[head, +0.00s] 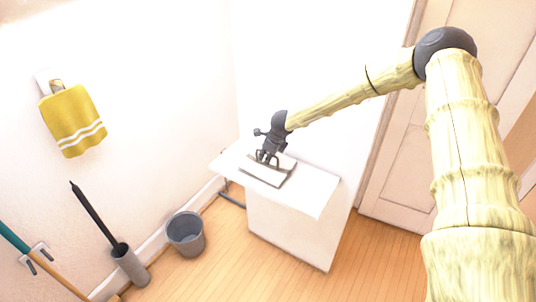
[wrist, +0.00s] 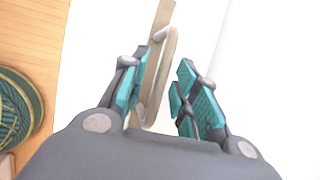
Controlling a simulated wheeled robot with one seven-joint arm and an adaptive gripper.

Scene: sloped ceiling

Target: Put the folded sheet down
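The folded sheet (head: 264,178) is a thin greyish piece with a dark front edge, on the top of a white cabinet (head: 315,188) in the head view. In the wrist view the sheet (wrist: 163,62) shows as a narrow beige folded strip, close beside the left finger. My gripper (head: 268,158) points down at the sheet. Its teal-padded fingers (wrist: 165,75) stand apart on either side of the strip, with a gap showing on the right finger's side. Whether the left pad touches the sheet cannot be told.
A grey bin (head: 186,234) and a grey holder (head: 130,265) with a dark rod stand on the floor left of the cabinet. A yellow towel (head: 74,120) hangs on the wall. A green round patterned thing (wrist: 18,112) shows in the wrist view. The cabinet top's right side is clear.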

